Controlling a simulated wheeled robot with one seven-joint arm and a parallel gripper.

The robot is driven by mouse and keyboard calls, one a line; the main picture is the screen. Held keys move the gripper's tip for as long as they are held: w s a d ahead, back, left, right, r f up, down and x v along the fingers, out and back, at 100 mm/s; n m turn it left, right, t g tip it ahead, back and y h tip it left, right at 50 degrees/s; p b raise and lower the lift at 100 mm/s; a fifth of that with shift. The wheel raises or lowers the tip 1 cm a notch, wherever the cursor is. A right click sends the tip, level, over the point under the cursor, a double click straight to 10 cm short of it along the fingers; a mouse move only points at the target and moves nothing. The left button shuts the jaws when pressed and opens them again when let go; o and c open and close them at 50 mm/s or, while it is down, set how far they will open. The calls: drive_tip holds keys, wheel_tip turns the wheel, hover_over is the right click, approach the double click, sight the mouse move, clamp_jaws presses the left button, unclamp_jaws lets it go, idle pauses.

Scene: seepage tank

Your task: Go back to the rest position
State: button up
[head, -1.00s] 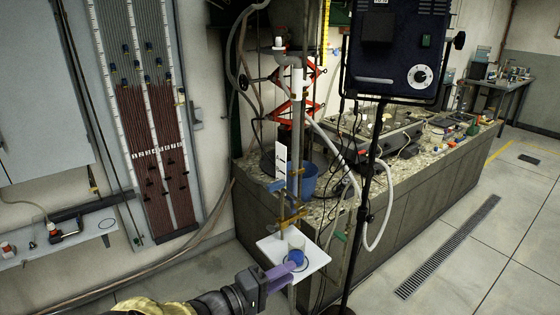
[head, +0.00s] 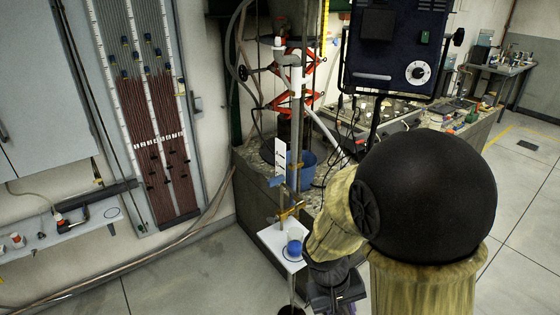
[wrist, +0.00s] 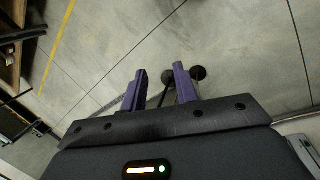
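My gripper (wrist: 158,84) shows in the wrist view with its two purple fingers apart and nothing between them. Beyond the fingers is grey floor. In the head view my arm is folded up at the lower right, and the gripper end is low at the bottom edge, mostly hidden. A small blue and white container (head: 294,247) stands on the white platform (head: 270,236), to the left of my forearm. The gripper is apart from it.
The stone-topped bench (head: 258,196) with a blue bucket (head: 303,178) is behind my arm. A dark blue control box (head: 398,48) hangs above. A manometer board (head: 150,115) is on the left wall. Floor (head: 190,280) at the lower left is clear.

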wheel_tip(320, 180, up, 7)
drive_tip(key=d+m+t+y+p, duration=0.1)
drive_tip(key=d+t+y+p, duration=0.1)
drive_tip(key=t+y, duration=0.1)
drive_tip(key=shift+f+m, duration=0.2)
drive_tip(key=shift+m, duration=0.2)
drive_tip(key=shift+w, duration=0.1)
idle(2.3)
